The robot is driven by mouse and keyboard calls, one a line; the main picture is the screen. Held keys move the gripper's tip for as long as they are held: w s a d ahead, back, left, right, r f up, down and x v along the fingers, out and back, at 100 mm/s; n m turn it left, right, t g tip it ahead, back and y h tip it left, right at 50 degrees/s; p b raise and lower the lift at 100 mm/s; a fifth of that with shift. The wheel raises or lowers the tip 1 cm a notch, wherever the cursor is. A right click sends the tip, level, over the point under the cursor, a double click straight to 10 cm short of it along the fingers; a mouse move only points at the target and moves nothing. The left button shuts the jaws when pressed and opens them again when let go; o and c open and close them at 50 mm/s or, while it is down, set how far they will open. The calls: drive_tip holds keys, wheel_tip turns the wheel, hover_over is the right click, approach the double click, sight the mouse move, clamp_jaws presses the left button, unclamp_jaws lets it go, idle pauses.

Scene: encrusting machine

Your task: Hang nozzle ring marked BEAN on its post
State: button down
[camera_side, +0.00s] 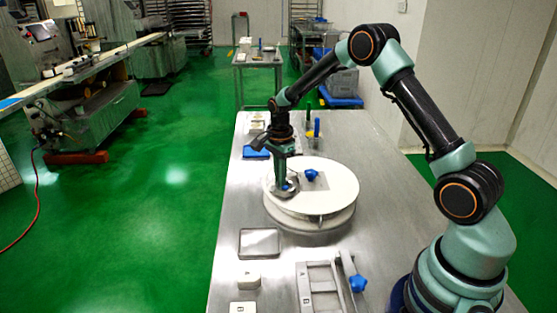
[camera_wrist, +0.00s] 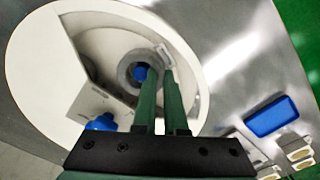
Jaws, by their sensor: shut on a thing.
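A grey nozzle ring (camera_side: 290,193) is at the left part of the white round turntable (camera_side: 340,188). In the wrist view the ring (camera_wrist: 127,66) surrounds a blue piece (camera_wrist: 140,73), seen through its hole. I cannot tell whether that is a post, and no marking on the ring is readable. My gripper (camera_side: 285,183) points down over the turntable and is shut on the ring's rim; its green fingers (camera_wrist: 162,75) cover part of the ring. Whether the ring touches the turntable is unclear. A blue upright (camera_side: 317,127) and a green upright (camera_side: 308,112) stand behind the turntable.
A blue pad (camera_side: 256,152) lies behind left. In front are a shallow square tray (camera_side: 259,242), pale blocks (camera_side: 249,278) and a metal frame (camera_side: 304,287) with a blue knob (camera_side: 357,284). The table's right side is bare.

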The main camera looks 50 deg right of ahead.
drive_tip(key=shift+f, duration=0.65)
drive_tip(key=c, duration=0.9)
unclamp_jaws()
drive_tip(key=shift+o, duration=0.3)
drive_tip(key=o, duration=0.3)
drive_tip(key=shift+o, duration=0.2)
drive_tip(key=shift+r, duration=0.1)
drive_tip(key=shift+w+r, duration=0.1)
drive_tip(key=shift+r, duration=3.85)
